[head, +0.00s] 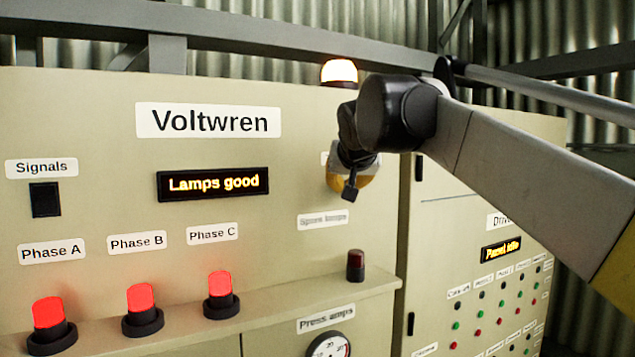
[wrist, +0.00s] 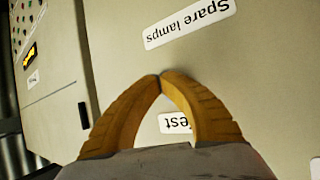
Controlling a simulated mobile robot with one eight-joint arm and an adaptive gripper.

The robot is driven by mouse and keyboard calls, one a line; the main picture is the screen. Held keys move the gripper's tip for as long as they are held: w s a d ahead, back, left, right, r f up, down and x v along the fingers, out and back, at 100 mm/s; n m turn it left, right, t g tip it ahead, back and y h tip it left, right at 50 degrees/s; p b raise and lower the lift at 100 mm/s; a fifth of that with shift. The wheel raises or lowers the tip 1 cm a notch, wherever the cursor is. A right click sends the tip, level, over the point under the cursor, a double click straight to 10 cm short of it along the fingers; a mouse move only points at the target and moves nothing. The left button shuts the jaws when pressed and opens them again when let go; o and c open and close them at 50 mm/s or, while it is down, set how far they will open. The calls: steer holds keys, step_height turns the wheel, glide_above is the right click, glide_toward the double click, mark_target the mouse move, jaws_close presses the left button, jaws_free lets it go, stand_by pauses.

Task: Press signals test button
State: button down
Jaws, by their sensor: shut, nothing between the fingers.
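My gripper (head: 350,187) is in front of the Voltwren panel (head: 110,100), below the lit beacon and above the "Spare lamps" label (head: 323,221). In the wrist view, my gripper's ochre fingers (wrist: 161,77) meet at their tips, shut and empty. A small label (wrist: 174,123) partly reading "est" shows between the fingers. The "Spare lamps" label (wrist: 189,22) appears upside down beyond the tips. No test button can be made out; my gripper and wrist cover part of the panel there. Whether the fingertips touch the panel cannot be told.
The display (head: 212,184) reads "Lamps good". Three red phase lamps (head: 141,310) glow on the ledge; a dark red lamp (head: 355,265) stands right of them. The amber beacon (head: 339,72) is lit. A "Signals" label (head: 41,168) sits above a black square (head: 45,199).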

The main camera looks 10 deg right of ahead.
steer(key=shift+s, duration=0.1)
steer(key=shift+s+d, duration=0.3)
steer(key=shift+s, duration=0.4)
steer(key=shift+f, duration=0.1)
steer(key=shift+s+d+b, duration=0.1)
steer(key=shift+s+d, duration=0.15)
steer(key=shift+s, duration=0.55)
steer(key=shift+s+d+b, duration=0.1)
steer(key=shift+s+d, duration=0.15)
steer(key=shift+s, duration=0.5)
steer(key=shift+s+d+b, duration=0.1)
steer(key=shift+s+d, duration=0.15)
steer(key=shift+s, duration=0.55)
steer(key=s+f+g+b, duration=0.1)
steer(key=s+f+b, duration=0.8)
steer(key=f, duration=1.8)
steer(key=s+a+f+n+g+b, duration=0.1)
steer(key=s+f+b, duration=0.8)
steer(key=f+b, duration=0.9)
steer(key=s+f+g+y+b, duration=0.1)
steer(key=s+f+b, duration=0.9)
steer(key=f, duration=2.5)
steer(key=g+b, duration=0.2)
steer(key=b, duration=0.2)
steer(key=shift+a+f+n, duration=0.25)
steer(key=shift+f+n, duration=0.05)
steer(key=shift+f, duration=0.1)
